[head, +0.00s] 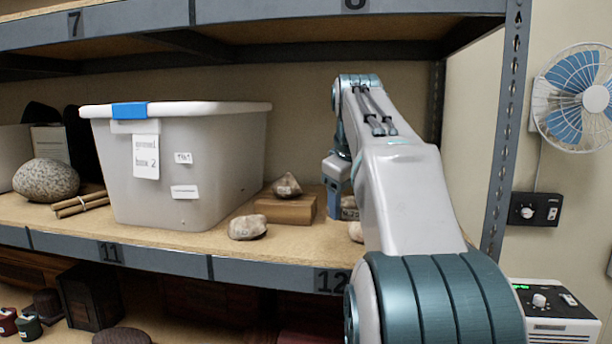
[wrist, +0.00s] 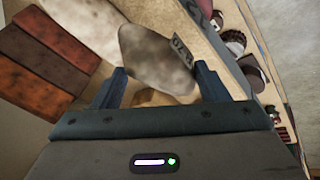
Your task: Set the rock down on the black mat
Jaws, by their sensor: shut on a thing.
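My gripper (wrist: 162,82) is shut on a grey-brown rock (wrist: 155,55) with a small printed tag, in the wrist view. In the head view my gripper (head: 343,190) points down over the right end of the shelf board, partly behind my arm. The held rock (head: 349,208) shows only in part there, near board level; I cannot tell whether it touches. I cannot make out a black mat in either view.
A rock (head: 287,185) sits on a wooden block (head: 286,209) left of my gripper. Another rock (head: 247,227) lies in front of it. One more rock (head: 356,231) is partly behind my arm. A lidded bin (head: 220,150) stands left. A shelf post (head: 506,130) rises right.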

